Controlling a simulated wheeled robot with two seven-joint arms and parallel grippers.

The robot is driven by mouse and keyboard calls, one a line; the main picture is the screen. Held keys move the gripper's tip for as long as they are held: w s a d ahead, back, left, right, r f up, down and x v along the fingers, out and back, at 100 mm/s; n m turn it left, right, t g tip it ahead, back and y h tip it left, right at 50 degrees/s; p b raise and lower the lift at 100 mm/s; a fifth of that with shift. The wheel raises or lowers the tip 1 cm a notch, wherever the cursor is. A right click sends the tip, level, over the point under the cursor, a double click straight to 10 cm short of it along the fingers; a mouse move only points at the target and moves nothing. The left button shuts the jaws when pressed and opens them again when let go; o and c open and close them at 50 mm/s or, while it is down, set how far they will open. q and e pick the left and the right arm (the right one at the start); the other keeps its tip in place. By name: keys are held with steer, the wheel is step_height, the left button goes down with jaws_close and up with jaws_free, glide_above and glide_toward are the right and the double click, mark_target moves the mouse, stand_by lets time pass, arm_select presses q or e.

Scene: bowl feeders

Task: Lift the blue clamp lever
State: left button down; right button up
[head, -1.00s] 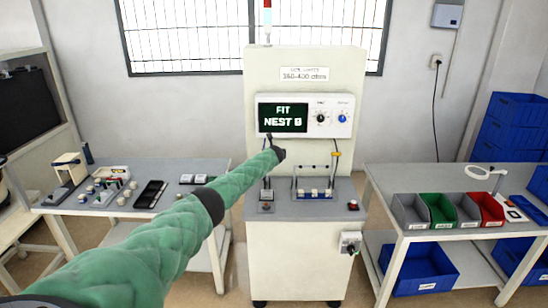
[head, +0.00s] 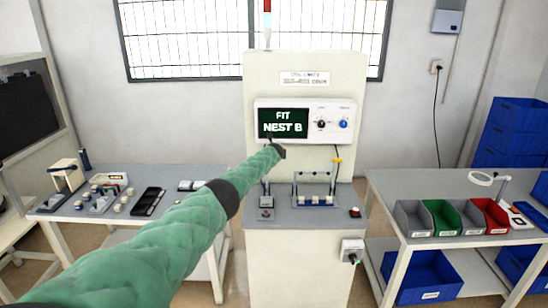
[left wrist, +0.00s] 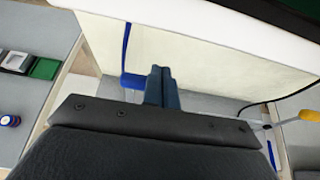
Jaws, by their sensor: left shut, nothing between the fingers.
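My left gripper (head: 271,141) is in front of the machine, just below its screen in the head view. In the left wrist view its two blue-grey fingers (left wrist: 162,86) are together with nothing between them. A blue grip-like piece (left wrist: 132,80) shows just left of the fingers, below a thin upright blue strip (left wrist: 126,42); they look like the blue clamp lever. I cannot tell whether the fingers touch it. In the head view I cannot make out this lever near my gripper. My right gripper is not in view.
The screen (head: 283,123) reads "FIT NEST B". A wire-framed fixture (head: 315,189) and a small grey block (head: 266,213) stand on the machine's ledge. A bench (head: 185,208) with small parts is at left; coloured bins (head: 446,217) stand at right.

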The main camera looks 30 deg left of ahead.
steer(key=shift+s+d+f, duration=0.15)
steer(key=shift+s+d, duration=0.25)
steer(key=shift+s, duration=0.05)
